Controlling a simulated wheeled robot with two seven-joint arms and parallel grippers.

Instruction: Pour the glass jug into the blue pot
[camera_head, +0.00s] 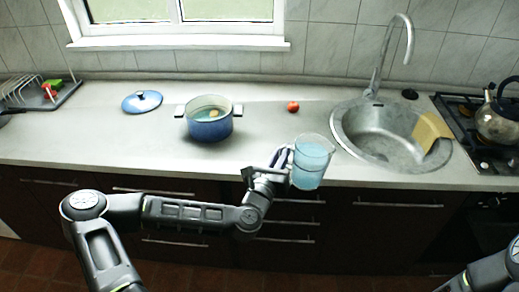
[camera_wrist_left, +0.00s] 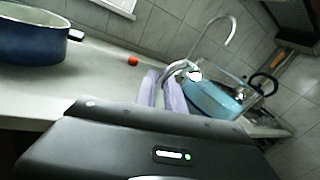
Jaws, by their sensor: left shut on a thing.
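The blue pot (camera_head: 209,126) stands on the counter left of the middle, with its lid off. It holds liquid and an orange-brown item. It also shows at the left edge of the left wrist view (camera_wrist_left: 32,40). The glass jug (camera_head: 309,168), with light blue liquid in it, is held in front of the counter's edge, right of the pot and roughly upright. My left gripper (camera_head: 281,158) is shut on the jug. In the left wrist view the gripper's fingers (camera_wrist_left: 170,92) reach to the jug (camera_wrist_left: 212,98). Part of my right arm shows at the lower right; its gripper is out of view.
The blue lid (camera_head: 142,101) lies on the counter left of the pot. A small red item (camera_head: 293,106) lies behind the jug. A round sink (camera_head: 386,135) with a tap (camera_head: 378,75) is at right, beside a stove with a kettle (camera_head: 498,118). A dish rack (camera_head: 38,95) stands far left.

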